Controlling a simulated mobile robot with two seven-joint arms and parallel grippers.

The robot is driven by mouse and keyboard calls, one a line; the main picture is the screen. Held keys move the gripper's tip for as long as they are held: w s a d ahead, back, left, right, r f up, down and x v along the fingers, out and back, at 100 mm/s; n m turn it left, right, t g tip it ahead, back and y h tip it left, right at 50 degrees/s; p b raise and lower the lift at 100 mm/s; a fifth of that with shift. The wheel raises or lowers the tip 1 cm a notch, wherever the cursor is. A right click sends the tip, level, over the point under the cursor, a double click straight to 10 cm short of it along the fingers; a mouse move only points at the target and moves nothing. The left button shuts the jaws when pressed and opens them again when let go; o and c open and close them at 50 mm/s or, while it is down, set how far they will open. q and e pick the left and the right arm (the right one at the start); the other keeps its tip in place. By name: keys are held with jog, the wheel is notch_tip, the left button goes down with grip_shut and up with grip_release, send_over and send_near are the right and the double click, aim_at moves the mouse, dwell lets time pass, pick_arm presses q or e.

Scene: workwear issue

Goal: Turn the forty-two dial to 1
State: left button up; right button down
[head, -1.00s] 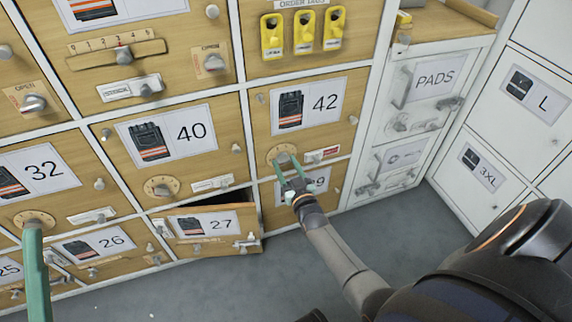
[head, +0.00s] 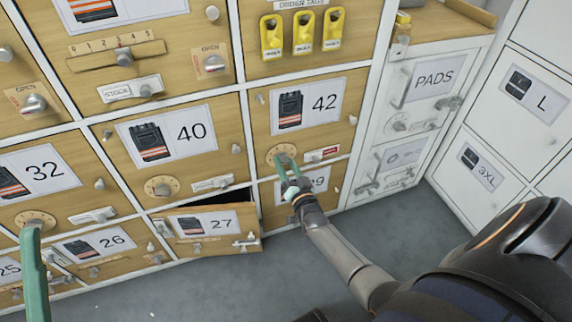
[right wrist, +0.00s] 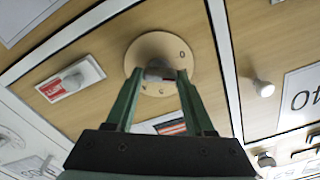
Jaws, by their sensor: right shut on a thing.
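The forty-two dial (head: 272,155) is a round tan disc with a grey knob, low on the wooden door marked 42 (head: 325,103). In the right wrist view the dial (right wrist: 190,60) shows a "0" near its rim; other marks are hidden or too small to read. My right gripper (head: 286,160) has its green fingers on the knob. In the right wrist view the gripper (right wrist: 160,78) is shut on the knob (right wrist: 158,70). A green finger of my left gripper (head: 35,265) shows at the lower left, by the door marked 32; its opening cannot be told.
A red-marked slider plate (head: 322,154) sits right of the dial. The door marked 27 (head: 207,224) stands slightly ajar below left. Yellow tags (head: 303,33) hang above. White lockers (head: 520,95) stand at the right. Grey floor (head: 330,240) is clear in front.

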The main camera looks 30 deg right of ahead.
jog(key=shift+f, duration=0.1)
jog(key=shift+c, duration=1.3)
grip_release()
pick_arm(q)
jog(key=shift+m, duration=0.4)
jog(key=r+p, duration=0.4)
jog(key=shift+a+r, duration=0.25)
pick_arm(e)
jog(key=v, duration=1.2)
jog(key=shift+s, duration=0.35)
